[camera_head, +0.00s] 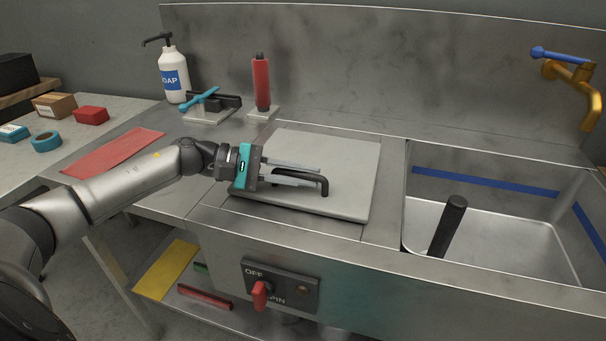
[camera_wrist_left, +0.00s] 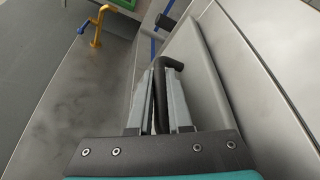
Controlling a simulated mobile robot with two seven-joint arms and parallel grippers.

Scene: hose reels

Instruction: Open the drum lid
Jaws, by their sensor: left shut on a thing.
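The drum lid (camera_head: 348,165) is a flat grey square plate set in the steel counter, lying slightly proud of it. A black bar handle (camera_head: 324,184) stands on its front part. My left gripper (camera_head: 322,177) reaches in from the left, with its fingers on both sides of the handle. In the left wrist view the black handle (camera_wrist_left: 172,64) runs between the two grey fingers, and the gripper is shut on it. Part of the lid's left side is hidden behind the gripper. My right gripper is not in view.
A sink (camera_head: 480,230) with a black upright post (camera_head: 448,226) lies to the right. A red-handled switch panel (camera_head: 281,286) is on the counter front. A soap bottle (camera_head: 173,75), a blue-handled valve (camera_head: 205,100) and a red cylinder (camera_head: 262,82) stand behind.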

